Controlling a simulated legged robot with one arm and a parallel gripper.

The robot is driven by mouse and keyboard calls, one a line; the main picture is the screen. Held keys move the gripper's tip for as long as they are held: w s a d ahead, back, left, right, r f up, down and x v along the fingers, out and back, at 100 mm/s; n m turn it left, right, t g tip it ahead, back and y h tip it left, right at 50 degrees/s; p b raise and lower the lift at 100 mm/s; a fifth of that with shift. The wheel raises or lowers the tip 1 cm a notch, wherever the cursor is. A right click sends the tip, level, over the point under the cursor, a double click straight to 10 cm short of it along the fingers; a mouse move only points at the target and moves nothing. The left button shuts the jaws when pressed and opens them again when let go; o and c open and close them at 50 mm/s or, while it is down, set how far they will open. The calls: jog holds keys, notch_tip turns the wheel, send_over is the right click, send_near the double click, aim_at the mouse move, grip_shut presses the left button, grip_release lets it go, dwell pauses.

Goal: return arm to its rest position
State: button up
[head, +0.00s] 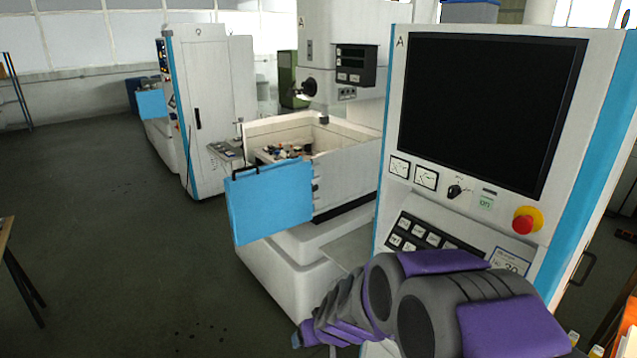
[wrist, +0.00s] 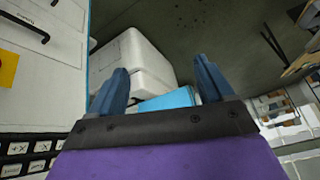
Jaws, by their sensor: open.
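My arm, grey and purple, reaches in from the lower right of the head view, in front of the control cabinet (head: 388,215). My gripper (wrist: 163,82) shows in the wrist view with its two blue fingers spread wide apart. Nothing is between the fingers. In the head view the arm's far end is at the bottom, left of the cabinet's keypad (head: 425,236), and the fingers are hard to make out there.
The cabinet has a dark screen (head: 490,112) and a red stop button (head: 524,223). A white machine with an open tank (head: 345,172) and blue panel (head: 270,198) stands behind the arm. A wooden table (head: 5,232) is at far left. The floor (head: 110,225) between is clear.

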jog(key=s+d+r+m+g+h, duration=0.1)
jog(key=s+d, duration=0.4)
jog(key=s, duration=0.6)
jog(key=s+d+r+m+g+h+b, duration=0.1)
jog(key=s+d+r+g, duration=0.2)
jog(key=s, duration=0.8)
jog(key=s+d+r+m+g+h+b, duration=0.1)
jog(key=s+d, duration=0.5)
jog(key=s, duration=0.6)
notch_tip(320, 180, up, 3)
jog(key=shift+d+f+g, duration=0.2)
jog(key=shift+d+g, duration=0.2)
jog(key=shift+g, duration=0.5)
